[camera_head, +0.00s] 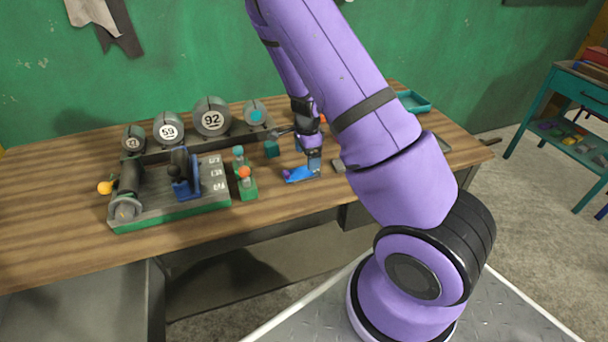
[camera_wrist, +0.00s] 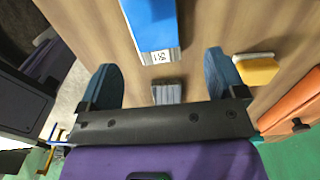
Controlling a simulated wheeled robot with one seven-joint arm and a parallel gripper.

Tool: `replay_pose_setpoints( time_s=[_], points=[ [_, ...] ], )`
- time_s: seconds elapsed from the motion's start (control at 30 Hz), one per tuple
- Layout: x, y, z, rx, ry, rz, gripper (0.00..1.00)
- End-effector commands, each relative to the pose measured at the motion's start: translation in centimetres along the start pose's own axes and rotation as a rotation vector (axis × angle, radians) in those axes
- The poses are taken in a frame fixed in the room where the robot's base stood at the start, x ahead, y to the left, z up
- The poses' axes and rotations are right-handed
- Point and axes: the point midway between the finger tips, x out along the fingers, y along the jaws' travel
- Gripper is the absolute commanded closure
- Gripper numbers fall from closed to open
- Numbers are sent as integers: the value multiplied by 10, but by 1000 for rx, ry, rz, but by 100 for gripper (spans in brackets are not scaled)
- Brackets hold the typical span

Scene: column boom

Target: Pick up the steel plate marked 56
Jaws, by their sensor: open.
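In the wrist view a flat blue piece with a bare grey metal end (camera_wrist: 158,56) carries a small white label. The label's number is too small to read surely, so I cannot tell if it is 56. My gripper (camera_wrist: 161,62) is open, with one dark blue finger on each side of that labelled end and gaps on both sides. A small grey ribbed block (camera_wrist: 167,93) shows nearer the palm, between the fingers. In the head view my gripper (camera_head: 308,165) is low over the bench beside a blue piece (camera_head: 298,174), partly hiding it.
A fixture (camera_head: 170,210) with a blue clamp (camera_head: 184,178) stands left on the wooden bench (camera_head: 50,230). Small green blocks (camera_head: 247,188) stand left of the gripper. A yellow block (camera_wrist: 257,70) lies beside one finger.

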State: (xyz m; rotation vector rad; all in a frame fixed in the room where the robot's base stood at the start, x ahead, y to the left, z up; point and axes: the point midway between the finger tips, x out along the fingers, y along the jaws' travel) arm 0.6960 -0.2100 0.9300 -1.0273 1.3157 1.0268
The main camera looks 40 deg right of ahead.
Motion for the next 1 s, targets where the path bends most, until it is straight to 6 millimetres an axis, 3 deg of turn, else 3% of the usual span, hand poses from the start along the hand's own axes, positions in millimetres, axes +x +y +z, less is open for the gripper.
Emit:
replay_pose_setpoints(
  time_s=[0.5, 0.77, 0.87, 1.0],
  points=[
    [52, 4, 11, 1, 0, 1, 11],
    [55, 4, 12, 0, -1, 0, 11],
    [54, 4, 12, 0, -1, 0, 29],
    [54, 4, 12, 0, -1, 0, 61]
  ],
)
